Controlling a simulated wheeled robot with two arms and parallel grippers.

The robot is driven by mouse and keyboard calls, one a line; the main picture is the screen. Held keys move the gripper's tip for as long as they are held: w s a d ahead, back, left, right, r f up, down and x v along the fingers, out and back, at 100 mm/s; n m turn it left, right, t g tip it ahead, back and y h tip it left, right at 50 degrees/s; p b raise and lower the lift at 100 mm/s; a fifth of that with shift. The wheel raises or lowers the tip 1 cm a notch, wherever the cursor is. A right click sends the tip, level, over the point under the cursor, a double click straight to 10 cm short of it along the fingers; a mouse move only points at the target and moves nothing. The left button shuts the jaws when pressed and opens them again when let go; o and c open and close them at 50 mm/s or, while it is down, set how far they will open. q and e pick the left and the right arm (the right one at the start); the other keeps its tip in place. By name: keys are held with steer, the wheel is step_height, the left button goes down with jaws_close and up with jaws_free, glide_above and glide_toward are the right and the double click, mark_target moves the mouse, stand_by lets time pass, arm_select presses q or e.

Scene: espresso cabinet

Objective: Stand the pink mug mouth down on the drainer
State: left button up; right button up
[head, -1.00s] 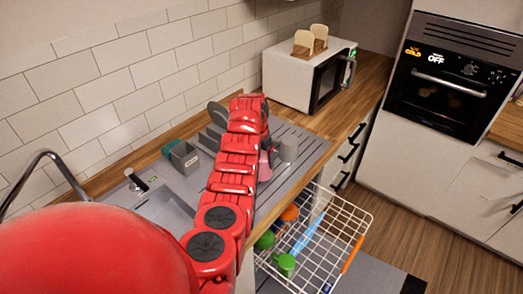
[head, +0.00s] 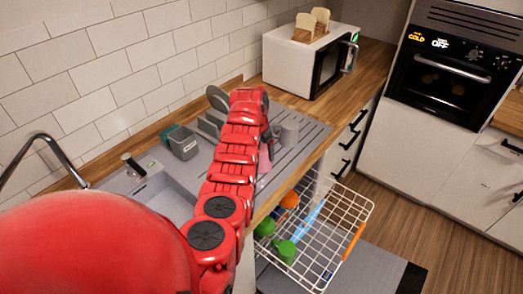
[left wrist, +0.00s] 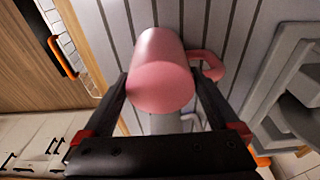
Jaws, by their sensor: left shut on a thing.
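The pink mug (left wrist: 160,75) is between the two fingers of my left gripper (left wrist: 163,88), which is shut on it. Its closed base faces the wrist camera, its mouth points away toward the grooved drainer (left wrist: 235,20), and its handle is on the right. Whether its rim touches the drainer cannot be told. In the head view a small part of the pink mug (head: 265,160) shows beside my red left arm, over the drainer (head: 305,135); the arm hides most of the left gripper (head: 266,143). My right gripper is not in view.
A grey mug (head: 289,132) stands on the drainer just right of the gripper. A grey rack (head: 208,126) with plates is behind the arm. The sink (head: 165,195) lies left. An open dishwasher basket (head: 335,225) with green and orange items is below the counter.

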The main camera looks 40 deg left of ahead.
arm_select(q)
steer(key=shift+f, duration=0.2)
steer(key=o, duration=1.3)
steer(key=shift+r, duration=0.1)
steer(key=shift+r+b, duration=0.5)
steer(key=shift+r, duration=0.05)
steer(key=r+b, duration=0.1)
steer(key=r, duration=0.4)
steer(key=s+r+b, duration=0.1)
steer(key=r, duration=0.1)
steer(key=shift+s+r+b, duration=0.1)
steer(key=shift+r+b, duration=0.05)
steer(key=shift+b, duration=0.2)
step_height(320, 180, up, 3)
steer(key=shift+s+f+p, duration=0.15)
steer(key=shift+p, duration=0.35)
steer(key=shift+s+a+r+b, duration=0.1)
steer(key=shift+s+r+b, duration=0.1)
steer(key=shift+r, duration=0.8)
steer(key=shift+s+d+r+b, duration=0.1)
steer(key=shift+s+r+b, duration=0.15)
steer(key=shift+r, duration=0.75)
steer(key=shift+s+a+r+b, duration=0.1)
steer(key=shift+s+r+b, duration=0.1)
steer(key=shift+r, duration=0.8)
steer(key=shift+w, duration=0.1)
